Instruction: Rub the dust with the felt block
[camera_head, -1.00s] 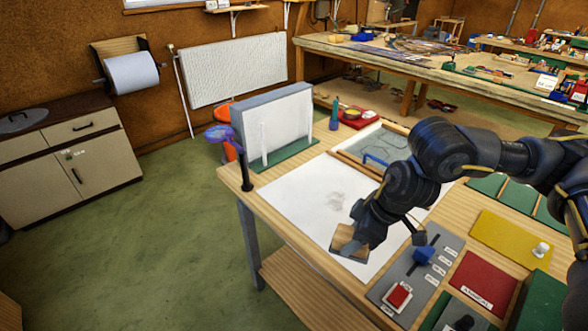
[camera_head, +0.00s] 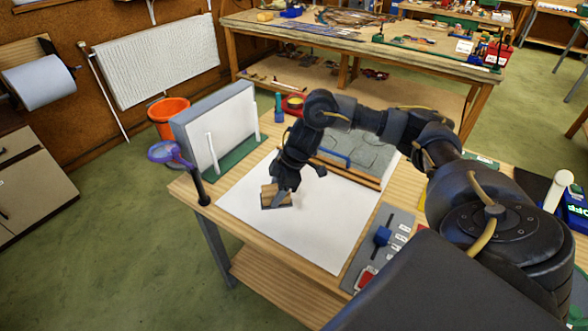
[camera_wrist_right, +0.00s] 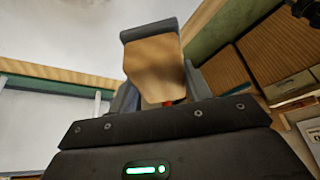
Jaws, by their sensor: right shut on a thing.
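The felt block (camera_head: 272,193), wooden on top with a dark grey edge below, is held in my right gripper (camera_head: 283,187). The gripper is shut on it over the left part of a white sheet (camera_head: 312,229) on the bench. The block appears at or very near the sheet; I cannot tell whether it touches. In the right wrist view the block's tan wooden face (camera_wrist_right: 155,65) shows between the fingers. No dust shows now; the block and gripper cover the area where the grey smudge was. My left gripper is not in view.
A white panel on a green stand (camera_head: 222,125) and a purple round-headed tool (camera_head: 170,153) stand at the bench's left edge. A leaded panel in a wooden frame (camera_head: 365,150) lies behind the sheet. A grey plate with a blue knob (camera_head: 382,237) is to the right.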

